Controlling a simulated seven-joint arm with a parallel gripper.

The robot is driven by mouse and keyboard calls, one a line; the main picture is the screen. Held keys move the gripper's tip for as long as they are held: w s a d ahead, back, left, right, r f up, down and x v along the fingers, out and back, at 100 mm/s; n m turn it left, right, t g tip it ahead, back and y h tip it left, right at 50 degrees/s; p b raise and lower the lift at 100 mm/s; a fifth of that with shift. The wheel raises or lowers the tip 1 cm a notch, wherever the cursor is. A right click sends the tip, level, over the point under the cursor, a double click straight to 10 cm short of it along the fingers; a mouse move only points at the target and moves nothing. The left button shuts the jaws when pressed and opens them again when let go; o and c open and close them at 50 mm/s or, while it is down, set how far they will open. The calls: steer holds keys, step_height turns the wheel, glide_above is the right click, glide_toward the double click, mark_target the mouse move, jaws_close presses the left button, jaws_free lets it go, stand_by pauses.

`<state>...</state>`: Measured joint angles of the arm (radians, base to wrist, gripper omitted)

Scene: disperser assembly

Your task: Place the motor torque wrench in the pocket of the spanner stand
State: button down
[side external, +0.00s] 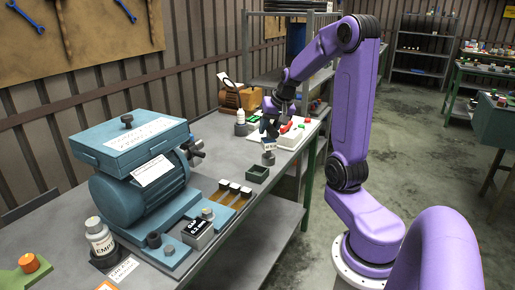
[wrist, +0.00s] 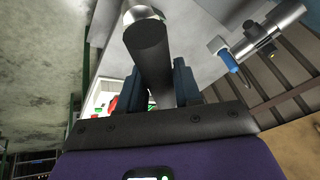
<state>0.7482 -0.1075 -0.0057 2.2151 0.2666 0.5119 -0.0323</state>
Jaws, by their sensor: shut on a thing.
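My gripper (wrist: 160,84) is shut on a dark round handle with a pale metal end, which I take to be the motor torque wrench (wrist: 150,48). It lies between the two blue-grey fingers and points away from the wrist. In the side external view my gripper (side external: 271,124) is above the far part of the bench, and the held tool is too small to make out. Just below it stands a small grey holder (side external: 268,159) with a blue and white label above it. This may be the spanner stand, but I cannot tell; no pocket is visible.
A dark green open box (side external: 258,174) sits in front of the holder. A large blue motor (side external: 140,190) fills the near bench (side external: 225,255). A white tray (side external: 292,140) with red and green items lies behind. A blue-handled item (wrist: 229,60) shows in the wrist view.

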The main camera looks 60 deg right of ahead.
steer(key=w, duration=0.1)
steer(key=w+d+f, duration=0.1)
steer(key=w+d, duration=0.1)
steer(key=shift+w+d+f, duration=0.2)
steer(key=shift+f, duration=0.2)
steer(key=d+x, duration=0.1)
steer(key=x, duration=0.8)
steer(key=shift+d+f, duration=0.15)
steer(key=shift+f, duration=0.15)
steer(key=shift+w+f, duration=0.1)
steer(key=shift+f, duration=0.05)
steer(key=c, duration=0.8)
jaws_free()
